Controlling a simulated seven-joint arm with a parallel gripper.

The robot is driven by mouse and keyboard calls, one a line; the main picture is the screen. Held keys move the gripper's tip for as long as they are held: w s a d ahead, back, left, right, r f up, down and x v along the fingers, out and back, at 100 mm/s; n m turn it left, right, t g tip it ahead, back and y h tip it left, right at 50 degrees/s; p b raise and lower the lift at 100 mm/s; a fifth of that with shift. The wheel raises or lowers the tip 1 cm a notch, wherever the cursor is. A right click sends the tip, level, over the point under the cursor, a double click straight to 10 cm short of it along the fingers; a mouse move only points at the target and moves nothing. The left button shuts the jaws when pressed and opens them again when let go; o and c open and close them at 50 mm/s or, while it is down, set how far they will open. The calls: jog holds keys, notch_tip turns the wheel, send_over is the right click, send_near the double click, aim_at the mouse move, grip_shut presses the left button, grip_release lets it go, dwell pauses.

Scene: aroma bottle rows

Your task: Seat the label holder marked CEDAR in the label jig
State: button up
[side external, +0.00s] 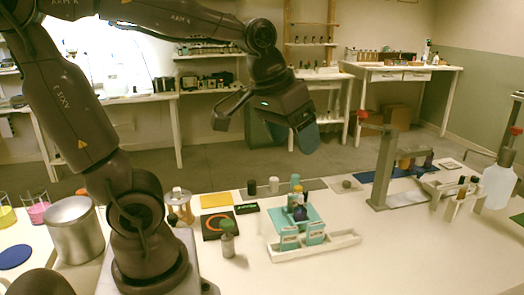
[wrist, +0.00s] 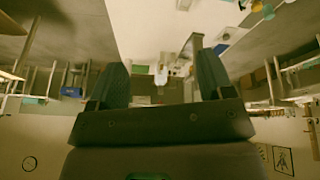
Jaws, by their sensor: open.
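My gripper (side external: 307,138) is up in the air above and behind the workbench, well clear of everything on it. In the wrist view my gripper (wrist: 161,82) has its two dark fingers spread wide with nothing between them. Two small teal-and-white label holders, a left one (side external: 288,243) and a right one (side external: 315,234), stand upright at a long white tray (side external: 343,241). Their lettering is too small to read, so I cannot tell which is CEDAR. A teal stand (side external: 312,217) with small bottles is just behind them. I cannot identify the label jig for certain.
A grey-green bottle (side external: 228,242) stands left of the tray. A dark pad with an orange ring (side external: 219,225) and a yellow sheet (side external: 215,200) lie behind it. A grey gantry frame (side external: 385,170) rises at the right.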

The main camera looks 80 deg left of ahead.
jog(key=s+d+m+t, duration=0.1)
jog(key=s+d+m, duration=0.2)
jog(key=s, duration=0.3)
jog(key=shift+s+d+f+m, duration=0.15)
jog(key=shift+d+f+m, duration=0.15)
jog(key=shift+f+m, duration=0.15)
